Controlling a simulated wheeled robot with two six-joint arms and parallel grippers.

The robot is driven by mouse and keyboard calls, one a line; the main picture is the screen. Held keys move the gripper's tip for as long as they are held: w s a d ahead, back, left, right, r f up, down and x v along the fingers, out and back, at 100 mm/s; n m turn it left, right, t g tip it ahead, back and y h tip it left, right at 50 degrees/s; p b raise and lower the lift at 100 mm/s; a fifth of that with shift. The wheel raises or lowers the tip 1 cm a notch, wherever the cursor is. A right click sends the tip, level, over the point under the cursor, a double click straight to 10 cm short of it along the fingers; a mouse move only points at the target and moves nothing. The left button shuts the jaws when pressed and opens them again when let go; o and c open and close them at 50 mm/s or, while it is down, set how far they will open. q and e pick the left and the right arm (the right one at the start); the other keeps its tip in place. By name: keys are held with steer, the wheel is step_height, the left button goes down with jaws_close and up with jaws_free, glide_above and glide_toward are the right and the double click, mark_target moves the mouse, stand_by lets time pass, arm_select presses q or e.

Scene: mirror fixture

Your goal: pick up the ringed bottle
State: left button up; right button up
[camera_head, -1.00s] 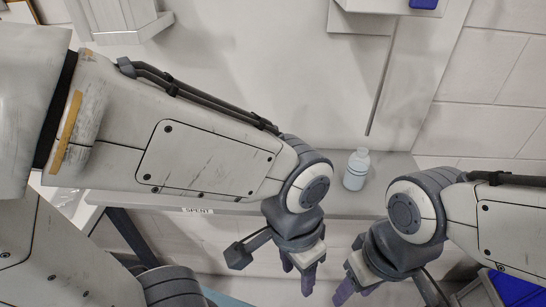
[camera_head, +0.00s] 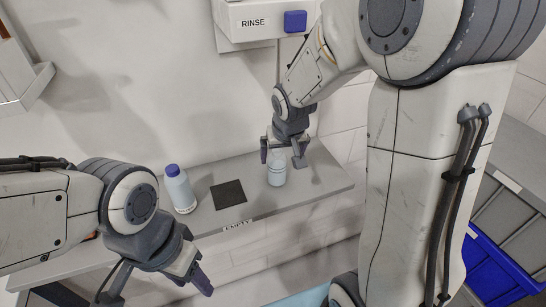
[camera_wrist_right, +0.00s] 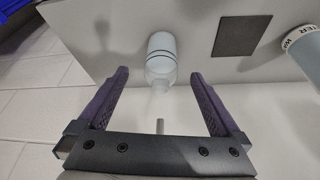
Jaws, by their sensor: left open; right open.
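The ringed bottle (camera_head: 277,174) is small and pale, and stands upright on the shelf. In the right wrist view the bottle (camera_wrist_right: 161,52) shows two thin dark rings around its body. My right gripper (camera_head: 282,153) is open above it, with the bottle's neck between the line of the two fingers. In the right wrist view the open purple fingers (camera_wrist_right: 160,78) lie on either side of the bottle, apart from it. My left gripper (camera_head: 157,287) is open at the lower left, in front of the shelf and away from the bottle.
A blue-capped bottle (camera_head: 180,190) stands left of the ringed one; its label is partly readable in the right wrist view (camera_wrist_right: 302,50). A dark square pad (camera_head: 228,194) lies between them. A RINSE unit (camera_head: 258,20) hangs above. A blue bin (camera_head: 492,262) is at lower right.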

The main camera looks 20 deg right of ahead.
mark_target(281, 162)
steer(key=x, duration=0.4)
steer(key=shift+w+d+f, duration=0.15)
steer(key=shift+w+f, duration=0.05)
steer(key=shift+f, duration=0.15)
steer(key=x, duration=0.5)
steer(key=shift+a+f+b, duration=0.25)
steer(key=shift+b, duration=0.1)
jaws_close()
steer(key=shift+r, duration=0.15)
